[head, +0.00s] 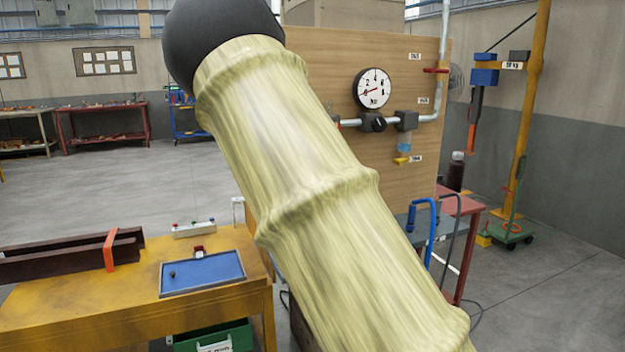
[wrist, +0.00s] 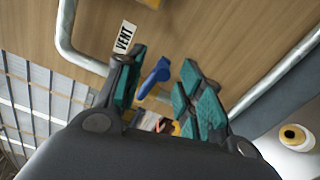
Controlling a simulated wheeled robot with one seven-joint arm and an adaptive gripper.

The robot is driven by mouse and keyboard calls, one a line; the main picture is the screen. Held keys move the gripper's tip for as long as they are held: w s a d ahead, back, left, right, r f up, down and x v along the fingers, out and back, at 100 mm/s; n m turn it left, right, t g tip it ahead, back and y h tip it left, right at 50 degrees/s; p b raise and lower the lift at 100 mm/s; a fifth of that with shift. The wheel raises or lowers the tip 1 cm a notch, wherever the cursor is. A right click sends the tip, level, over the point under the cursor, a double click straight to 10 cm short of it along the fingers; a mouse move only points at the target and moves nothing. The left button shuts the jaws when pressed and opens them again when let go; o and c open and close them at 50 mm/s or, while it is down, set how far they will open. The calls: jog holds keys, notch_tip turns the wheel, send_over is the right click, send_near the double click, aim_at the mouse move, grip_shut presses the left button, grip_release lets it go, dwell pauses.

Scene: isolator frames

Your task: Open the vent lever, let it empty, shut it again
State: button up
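In the wrist view, a blue lever (wrist: 155,76) stands out from a wooden panel beside a tag that seems to read VENT (wrist: 124,38). My gripper (wrist: 163,62) is open, its teal-padded fingers on either side of the lever, with visible gaps at both sides. The lever's base is partly hidden between the fingers. In the head view, my arm covers the middle of the picture; the gripper and the blue lever do not show there. A round gauge (head: 373,89) with a red needle is on the wooden panel (head: 330,60).
Grey pipes run beside my gripper in the wrist view (wrist: 70,40). In the head view, a pipe with a red handle (head: 435,70) and a clear bowl (head: 404,143) are on the panel. A yellow bench (head: 110,305) with a blue tray (head: 200,289) stands left.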

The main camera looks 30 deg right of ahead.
jog(key=v, duration=0.9)
jog(key=shift+s, duration=0.15)
jog(key=c, duration=0.5)
jog(key=shift+n+t+h, duration=0.7)
jog(key=shift+t+h, duration=0.2)
jog(key=w+p, duration=0.1)
jog(key=w, duration=0.1)
jog(key=w+a+p, duration=0.1)
jog(key=w, duration=0.1)
jog(key=w+p, duration=0.1)
jog(key=w, duration=0.1)
jog(key=shift+w+a, duration=0.1)
jog(key=shift+a, duration=0.25)
grip_shut()
jog(key=a+f+m+g+h+p, duration=0.2)
jog(key=a+f+h+p, duration=0.5)
jog(key=f+h, duration=0.5)
jog(key=s+p+x, duration=0.1)
jog(key=p+x, duration=0.4)
jog(key=x, duration=0.8)
jog(key=shift+s+d+r+y, duration=0.2)
jog(key=shift+d+r+y, duration=0.1)
